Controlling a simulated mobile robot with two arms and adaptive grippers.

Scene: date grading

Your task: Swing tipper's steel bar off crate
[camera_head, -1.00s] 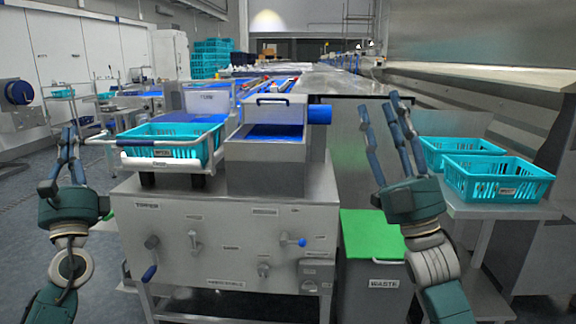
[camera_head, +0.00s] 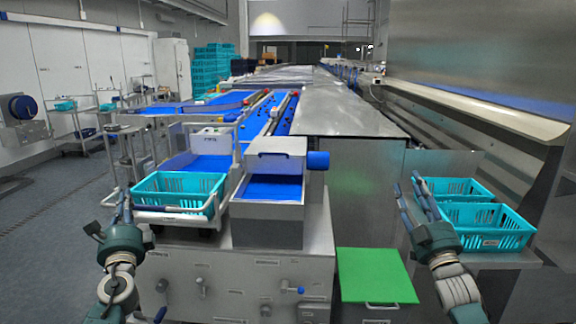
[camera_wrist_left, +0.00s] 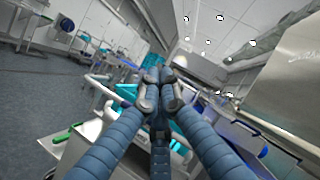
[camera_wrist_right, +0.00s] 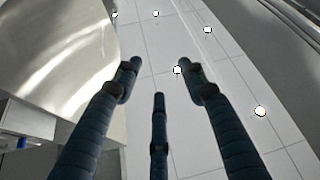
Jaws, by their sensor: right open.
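The tipper (camera_head: 230,275) is a grey metal cabinet. A turquoise crate (camera_head: 178,184) sits on its cradle at the left. The pale steel bar (camera_head: 165,218) runs across the crate's front, with its bent end at the left. My left gripper (camera_head: 123,199) is upright beside that end; its fingertips are close together in the left wrist view (camera_wrist_left: 160,78). I cannot tell whether any part of the bar is between them. My right gripper (camera_head: 412,187) is open, in front of the right-hand crates; its spread, empty fingers show in the right wrist view (camera_wrist_right: 160,75).
A steel hopper with blue lining (camera_head: 268,205) stands right of the crate. A green-lidded waste bin (camera_head: 375,275) is lower right. Two turquoise crates (camera_head: 487,225) rest on a stand at right. Open floor (camera_head: 50,240) lies at left.

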